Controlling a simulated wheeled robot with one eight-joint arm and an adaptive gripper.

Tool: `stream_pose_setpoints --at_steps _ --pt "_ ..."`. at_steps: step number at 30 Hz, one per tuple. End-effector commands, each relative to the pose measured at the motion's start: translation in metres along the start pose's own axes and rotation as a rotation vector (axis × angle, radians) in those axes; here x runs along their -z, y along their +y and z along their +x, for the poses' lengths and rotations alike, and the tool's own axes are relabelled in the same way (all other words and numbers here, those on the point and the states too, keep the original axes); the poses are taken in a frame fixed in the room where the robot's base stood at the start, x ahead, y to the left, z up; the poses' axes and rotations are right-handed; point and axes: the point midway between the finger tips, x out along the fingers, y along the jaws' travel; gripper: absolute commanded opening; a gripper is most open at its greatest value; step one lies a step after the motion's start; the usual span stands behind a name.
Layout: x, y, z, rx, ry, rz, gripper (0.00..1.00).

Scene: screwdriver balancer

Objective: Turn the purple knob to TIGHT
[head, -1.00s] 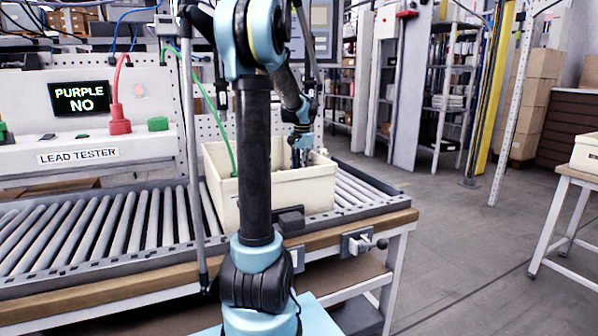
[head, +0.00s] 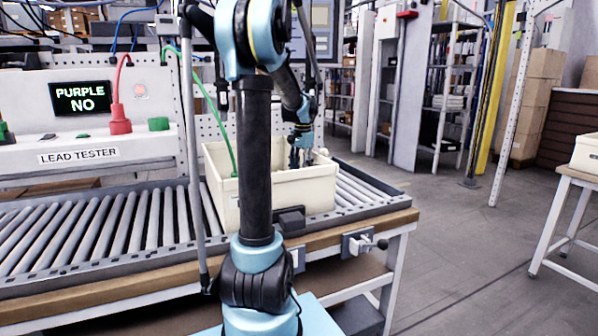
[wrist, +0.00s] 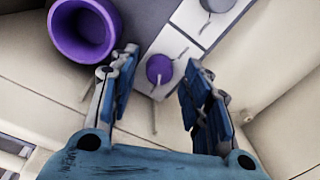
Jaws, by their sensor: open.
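The purple knob (wrist: 159,69) shows in the wrist view as a small round cap on a pale plate, with a thin pale bar reaching down from it. My gripper (wrist: 156,92) is open, its blue-padded fingers on either side of the knob in the picture. I cannot tell whether either finger touches it. In the head view my gripper (head: 301,155) reaches down into the cream bin (head: 285,192), whose front wall hides the knob. No TIGHT mark is legible.
A purple ring-shaped cup (wrist: 84,33) lies close to the left finger in the wrist view. A grey round knob (wrist: 216,5) is on the plate above. The bin's walls surround the gripper. A lead tester (head: 80,158) with a "PURPLE NO" display stands at left.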

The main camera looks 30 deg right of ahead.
Motion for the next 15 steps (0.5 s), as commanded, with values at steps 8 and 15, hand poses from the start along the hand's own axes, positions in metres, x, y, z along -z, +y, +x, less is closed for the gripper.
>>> stream_pose_setpoints --at_steps 8,15 --pt "0.0 0.0 -0.039 0.0 0.0 0.001 0.44" --pt "0.0 -0.001 -0.083 0.0 0.0 0.001 0.44"
